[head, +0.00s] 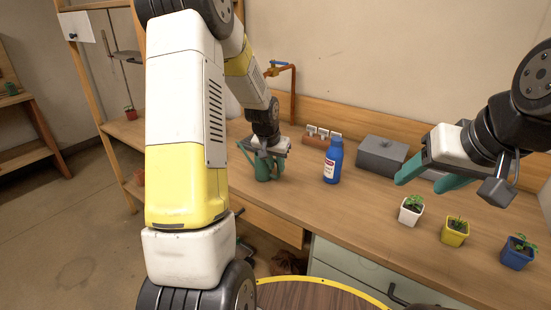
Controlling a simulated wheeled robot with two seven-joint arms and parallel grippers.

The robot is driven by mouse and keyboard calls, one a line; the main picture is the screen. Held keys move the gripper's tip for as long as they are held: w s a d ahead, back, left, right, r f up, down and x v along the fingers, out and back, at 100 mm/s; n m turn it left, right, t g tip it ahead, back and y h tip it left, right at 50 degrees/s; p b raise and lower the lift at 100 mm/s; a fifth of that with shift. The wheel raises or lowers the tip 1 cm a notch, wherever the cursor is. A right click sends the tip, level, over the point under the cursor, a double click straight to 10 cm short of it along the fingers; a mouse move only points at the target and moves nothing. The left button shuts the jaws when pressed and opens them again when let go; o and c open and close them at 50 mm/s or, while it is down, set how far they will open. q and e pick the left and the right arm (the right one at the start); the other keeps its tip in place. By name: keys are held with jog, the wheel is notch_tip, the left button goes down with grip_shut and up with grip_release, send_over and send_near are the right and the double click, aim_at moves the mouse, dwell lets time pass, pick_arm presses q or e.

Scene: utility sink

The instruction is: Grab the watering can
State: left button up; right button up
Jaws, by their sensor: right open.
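The green watering can (262,172) stands on the wooden workbench, left of a blue bottle, with its thin spout pointing up to the left. My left gripper (266,155) is right above the can, at its top. Its fingers are hard to tell apart from the green can, so I cannot see whether they are closed on it. My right gripper (420,181) is open and empty, with teal fingers, above the right part of the bench near the potted plants.
The blue bottle (333,161) stands close to the can's right. A grey box (381,156) is behind. Small plants in white (410,211), yellow (455,233) and blue (516,255) pots line the right front. An orange pipe with a tap (292,92) rises at the wall.

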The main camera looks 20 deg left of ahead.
aim_at(278, 170)
pick_arm(q)
jog(key=x, duration=0.5)
jog(key=shift+w+f, duration=0.1)
jog(key=shift+f, duration=0.25)
grip_shut()
dwell(1.2)
